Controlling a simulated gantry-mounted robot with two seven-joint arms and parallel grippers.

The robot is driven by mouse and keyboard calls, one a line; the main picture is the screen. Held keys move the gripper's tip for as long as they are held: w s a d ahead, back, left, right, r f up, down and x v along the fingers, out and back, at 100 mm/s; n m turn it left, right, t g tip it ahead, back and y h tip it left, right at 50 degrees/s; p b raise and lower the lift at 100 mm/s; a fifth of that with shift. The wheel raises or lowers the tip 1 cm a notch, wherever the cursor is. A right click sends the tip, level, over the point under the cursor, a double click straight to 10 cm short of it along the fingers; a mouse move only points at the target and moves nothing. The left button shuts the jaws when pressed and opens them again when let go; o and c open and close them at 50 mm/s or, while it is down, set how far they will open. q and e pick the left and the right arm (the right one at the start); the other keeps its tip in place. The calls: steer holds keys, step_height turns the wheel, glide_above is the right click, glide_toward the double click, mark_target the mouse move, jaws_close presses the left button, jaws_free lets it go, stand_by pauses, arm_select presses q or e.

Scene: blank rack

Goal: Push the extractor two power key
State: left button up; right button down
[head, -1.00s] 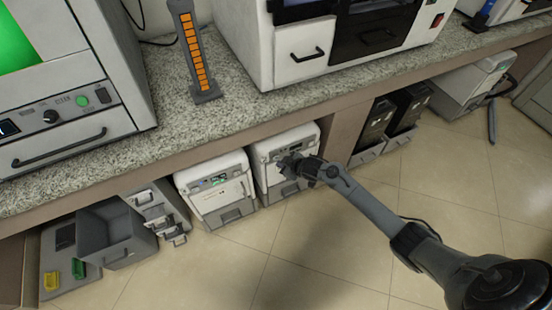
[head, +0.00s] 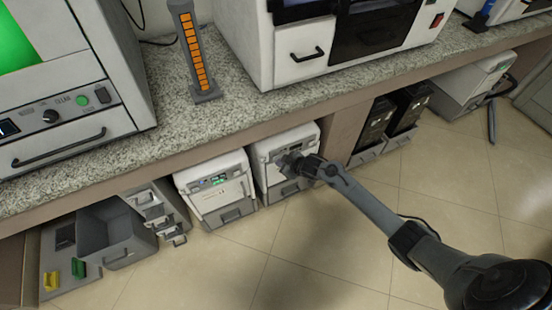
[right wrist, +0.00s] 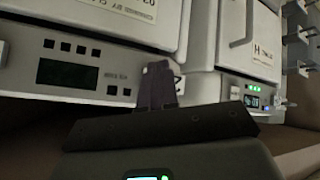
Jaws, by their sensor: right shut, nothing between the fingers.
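Two white extractor units stand side by side under the bench: a left one (head: 215,200) with a lit green display and a right one (head: 268,180). My right gripper (head: 283,160) is at the front panel of the right unit, covering part of it. In the right wrist view its dark fingers (right wrist: 157,72) are shut and empty, overlapping the end of a panel with a dark display (right wrist: 68,73) and small square keys (right wrist: 118,90). I cannot tell whether the fingertips touch the panel. The other unit's lit display (right wrist: 252,101) is at the right there. My left gripper is out of view.
The granite bench (head: 240,115) overhangs the units. A grey open bin (head: 105,245) and small drawers (head: 158,212) stand to their left. Black boxes (head: 405,108) stand to the right. The tiled floor (head: 230,270) in front is clear.

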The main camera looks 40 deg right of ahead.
steer(key=shift+w, duration=0.25)
steer(key=shift+w+d, duration=0.1)
steer(key=shift+w, duration=0.1)
stand_by(0.6)
steer(key=shift+s+p, duration=0.7)
steer(key=shift+p, duration=0.05)
steer(key=s+a+p, duration=0.1)
steer(key=s+p, duration=0.4)
steer(key=s, duration=0.1)
steer(key=shift+a, duration=0.25)
